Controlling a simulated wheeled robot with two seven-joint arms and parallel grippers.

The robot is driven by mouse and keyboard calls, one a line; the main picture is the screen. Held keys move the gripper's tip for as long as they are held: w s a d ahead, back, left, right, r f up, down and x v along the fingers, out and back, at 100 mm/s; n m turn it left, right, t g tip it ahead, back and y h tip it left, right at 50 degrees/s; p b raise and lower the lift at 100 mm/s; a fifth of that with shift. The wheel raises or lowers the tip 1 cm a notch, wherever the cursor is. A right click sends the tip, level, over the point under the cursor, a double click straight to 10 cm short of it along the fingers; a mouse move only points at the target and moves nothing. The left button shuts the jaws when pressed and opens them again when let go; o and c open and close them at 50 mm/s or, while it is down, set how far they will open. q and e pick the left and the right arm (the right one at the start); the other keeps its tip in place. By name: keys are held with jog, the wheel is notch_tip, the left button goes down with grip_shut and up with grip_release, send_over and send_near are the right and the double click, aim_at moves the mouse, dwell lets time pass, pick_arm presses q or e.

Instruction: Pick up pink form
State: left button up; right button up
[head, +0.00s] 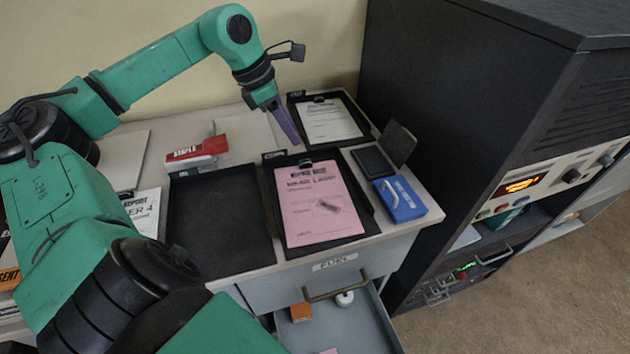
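The pink form (318,205) lies flat in a black tray (371,222) on the desk, with a dark clip at its top edge and a small dark mark or object on its lower part. My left gripper (291,134) hangs above the desk, just behind the pink form's tray. Its purple-grey fingers point down and look close together, seen edge-on, so I cannot tell whether they are open or shut. The fingers appear apart from the pink form. My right gripper is not in view.
An empty black tray (218,230) lies left of the pink form. A tray with a white form (330,120) stands behind. A red-and-white staples box (196,153), an ink pad (373,161) and a blue box (400,199) are nearby. An open drawer (350,328) juts out below; a dark cabinet (450,90) stands right.

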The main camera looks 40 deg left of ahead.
aim_at(309, 160)
pick_arm(q)
jog(key=p+x, duration=0.2)
jog(key=x, duration=0.6)
jog(key=shift+d+f+p, duration=0.15)
jog(key=shift+f+p, duration=0.05)
jog(key=shift+p, duration=0.2)
jog(key=shift+f, duration=0.2)
grip_shut()
jog(key=shift+r, duration=0.1)
